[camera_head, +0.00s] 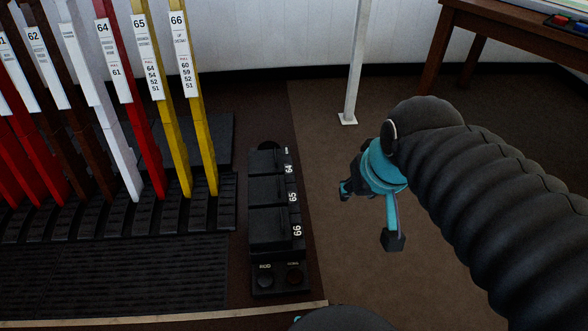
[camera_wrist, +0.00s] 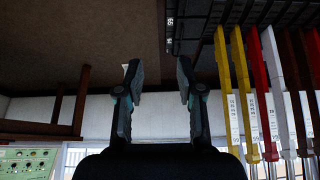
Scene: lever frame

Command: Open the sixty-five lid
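A black box (camera_head: 281,280) stands on the floor in the middle of the head view, with a row of lids marked 64, 65 and 66. The sixty-five lid (camera_head: 267,191) is the middle one and looks shut. The 64 lid (camera_head: 265,162) lies above it and the 66 lid (camera_head: 268,228) below it. My gripper (camera_head: 369,214), teal and black, is to the right of the box, apart from it and empty. In the wrist view my gripper (camera_wrist: 159,70) shows two fingers spread apart, with nothing between them.
Several tall levers in red, brown, white and yellow stand left of the box, including the yellow 65 lever (camera_head: 158,88). A white post (camera_head: 357,62) stands behind my gripper. A wooden table (camera_head: 500,20) is at upper right. Brown floor between box and gripper is clear.

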